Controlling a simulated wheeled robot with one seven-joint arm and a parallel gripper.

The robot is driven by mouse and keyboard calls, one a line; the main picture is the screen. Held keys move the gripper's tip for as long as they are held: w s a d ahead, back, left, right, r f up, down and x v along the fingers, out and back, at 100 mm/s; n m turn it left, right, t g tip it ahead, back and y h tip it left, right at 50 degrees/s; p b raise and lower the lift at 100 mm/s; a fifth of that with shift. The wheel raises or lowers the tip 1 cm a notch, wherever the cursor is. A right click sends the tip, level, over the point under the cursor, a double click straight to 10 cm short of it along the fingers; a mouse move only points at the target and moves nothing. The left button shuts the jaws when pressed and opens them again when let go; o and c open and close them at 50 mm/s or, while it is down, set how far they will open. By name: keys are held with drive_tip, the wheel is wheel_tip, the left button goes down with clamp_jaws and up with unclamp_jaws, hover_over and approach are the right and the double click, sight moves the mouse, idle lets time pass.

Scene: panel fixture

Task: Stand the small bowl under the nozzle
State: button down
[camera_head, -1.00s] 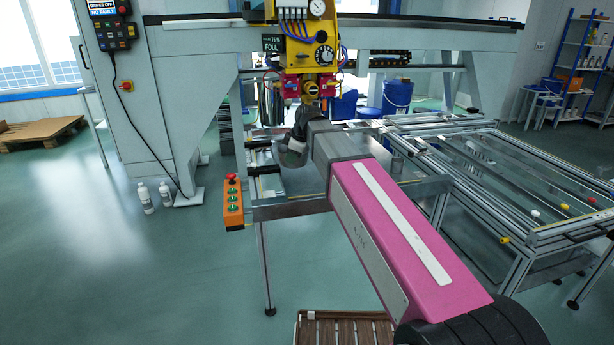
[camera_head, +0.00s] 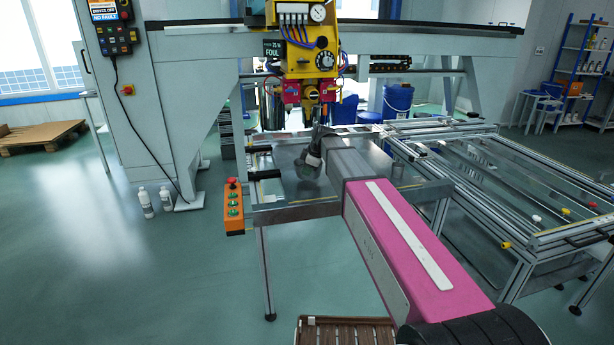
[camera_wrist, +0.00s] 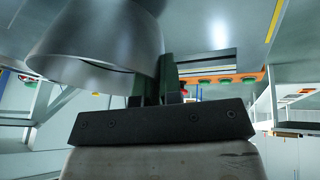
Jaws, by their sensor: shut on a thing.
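The small bowl (camera_wrist: 100,45) is grey metal and fills the upper left of the wrist view, its open rim facing the lower left of that picture. My gripper (camera_wrist: 168,80) has its dark green fingers shut at the bowl's wall. In the head view the bowl (camera_head: 306,168) is small and partly hidden by my gripper (camera_head: 314,148), over the metal table. The nozzle (camera_head: 326,88) is at the bottom of the yellow machine head, above and slightly right of the bowl in the picture. I cannot tell the gap between bowl and table.
The metal table (camera_head: 285,190) has bare room around the bowl. An orange button box (camera_head: 234,208) is at its left front corner. The yellow head (camera_head: 305,50) hangs from the gantry. An aluminium frame (camera_head: 500,185) stands at the right.

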drive_tip(key=shift+f, duration=1.1)
drive_tip(key=shift+f, duration=0.1)
drive_tip(key=c, duration=1.3)
unclamp_jaws()
drive_tip(key=v, duration=1.1)
drive_tip(key=s+d+f+m+h, duration=0.1)
drive_tip(key=s+d+f+m, duration=0.5)
drive_tip(key=s+f, duration=0.2)
drive_tip(key=s+d+f+m+g+h, duration=0.1)
drive_tip(key=s+d+f+m, duration=0.4)
drive_tip(key=s+d+f, duration=0.2)
drive_tip(key=s+d+f+m+g+h, duration=0.1)
drive_tip(key=s+d+f+m+h, duration=0.1)
drive_tip(key=s+d+f+m, duration=0.4)
drive_tip(key=shift+s+d+f+m, duration=0.15)
drive_tip(key=shift+s+d+f, duration=0.05)
drive_tip(key=shift+s+f, duration=1.2)
drive_tip(key=shift+s+d+f+m, duration=0.15)
drive_tip(key=shift+s+d+f, duration=0.05)
drive_tip(key=shift+s+f, duration=1.15)
